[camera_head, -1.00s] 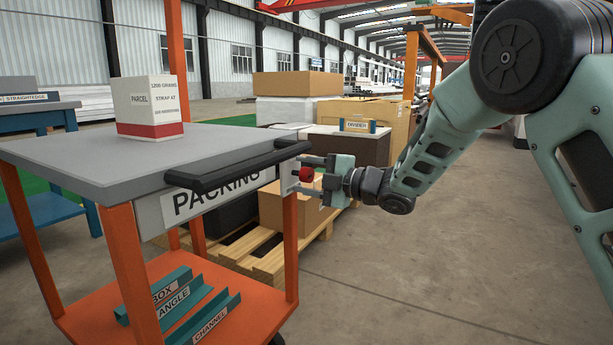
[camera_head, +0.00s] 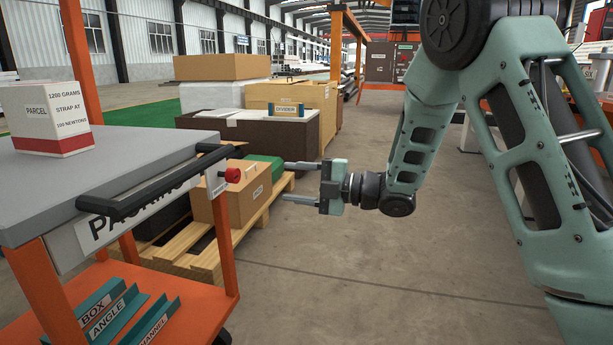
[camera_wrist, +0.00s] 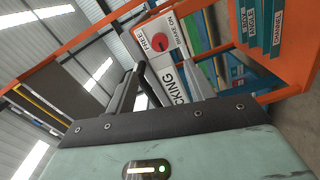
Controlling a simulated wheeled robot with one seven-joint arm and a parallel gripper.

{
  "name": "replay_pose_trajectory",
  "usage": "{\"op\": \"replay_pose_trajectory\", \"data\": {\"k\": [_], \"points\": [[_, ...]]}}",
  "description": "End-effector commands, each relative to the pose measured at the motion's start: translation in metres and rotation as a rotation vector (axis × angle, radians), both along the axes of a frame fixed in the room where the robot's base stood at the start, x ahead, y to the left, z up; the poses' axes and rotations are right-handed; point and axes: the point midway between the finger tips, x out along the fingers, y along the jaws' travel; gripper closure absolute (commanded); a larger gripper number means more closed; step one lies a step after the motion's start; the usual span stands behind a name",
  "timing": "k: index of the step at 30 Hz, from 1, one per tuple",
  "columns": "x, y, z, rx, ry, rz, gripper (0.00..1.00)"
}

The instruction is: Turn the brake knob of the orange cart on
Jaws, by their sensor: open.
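The orange cart (camera_head: 225,262) stands at the left, with a grey top and a black push handle (camera_head: 150,186). Its red brake knob (camera_head: 232,174) sits on a small white plate at the cart's right corner. In the wrist view the red knob (camera_wrist: 159,42) shows on the plate between the words FREE and BRAKE ON. I cannot tell which word it points at. My gripper (camera_head: 286,181) is open and empty. It is right of the knob, fingers pointing at the cart, with a clear gap between fingertips and knob.
A white parcel box (camera_head: 45,118) stands on the cart top. Labelled teal profiles (camera_head: 125,312) lie on its lower shelf. Behind are a pallet (camera_head: 190,258) with a cardboard box (camera_head: 240,196) and stacked boxes. The floor (camera_head: 340,285) right of the cart is open.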

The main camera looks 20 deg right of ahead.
Motion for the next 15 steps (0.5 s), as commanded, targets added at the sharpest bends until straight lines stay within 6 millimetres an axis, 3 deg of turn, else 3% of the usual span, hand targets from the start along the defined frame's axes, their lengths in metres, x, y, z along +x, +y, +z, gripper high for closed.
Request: {"op": "replay_pose_trajectory", "data": {"k": [6, 15], "points": [[-0.012, -0.016, 0.000, 0.000, 0.002, -0.002, 0.46], [-0.014, -0.018, -0.001, -0.001, 0.001, 0.000, 0.46]]}}
